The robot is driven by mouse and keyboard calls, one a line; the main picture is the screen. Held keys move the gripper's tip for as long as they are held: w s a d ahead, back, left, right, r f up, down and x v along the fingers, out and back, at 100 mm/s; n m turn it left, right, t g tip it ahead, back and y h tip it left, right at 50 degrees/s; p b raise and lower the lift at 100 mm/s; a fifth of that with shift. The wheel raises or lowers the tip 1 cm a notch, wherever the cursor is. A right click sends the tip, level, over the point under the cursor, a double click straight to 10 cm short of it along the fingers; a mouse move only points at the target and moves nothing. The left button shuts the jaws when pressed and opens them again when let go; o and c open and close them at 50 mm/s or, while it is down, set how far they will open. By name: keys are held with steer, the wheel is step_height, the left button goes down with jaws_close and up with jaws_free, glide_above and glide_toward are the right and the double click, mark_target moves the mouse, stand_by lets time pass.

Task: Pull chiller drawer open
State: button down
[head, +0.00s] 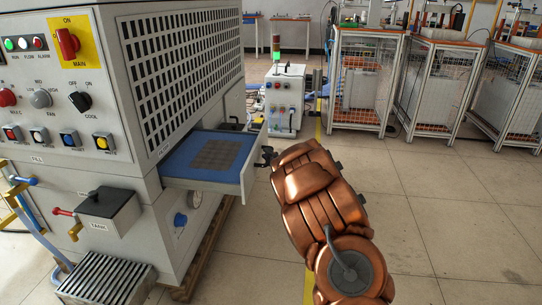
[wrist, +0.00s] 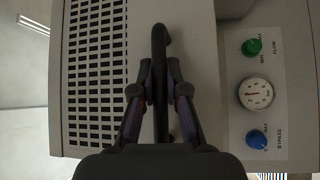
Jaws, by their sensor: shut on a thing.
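The chiller drawer (head: 180,183) sticks out from the side of the grey chiller cabinet, with its blue inside and a dark grid pattern showing. Its front panel (head: 249,172) faces right, toward my arm. My gripper (head: 266,156) is at this front panel, small and partly hidden by my copper-coloured arm. In the wrist view, the dark bar handle (wrist: 160,60) stands upright in the picture, between the two fingers of my gripper (wrist: 160,78). The fingers are shut on the handle. The lower handle is partly hidden by my gripper.
The cabinet has a vent grille (head: 190,60) above the drawer and a control panel (head: 50,100) at left. A gauge panel (wrist: 256,95) shows in the wrist view. A small white machine (head: 285,98) stands behind. Tiled floor (head: 440,200) at right is clear.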

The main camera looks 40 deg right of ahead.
steer(key=shift+a, duration=0.1)
steer(key=c, duration=1.2)
jaws_free()
steer(key=shift+s+f, duration=0.25)
steer(key=shift+s, duration=1.75)
steer(key=shift+s+f, duration=0.3)
steer(key=shift+s, duration=1.65)
steer(key=shift+s+f, duration=0.25)
steer(key=shift+s, duration=1.75)
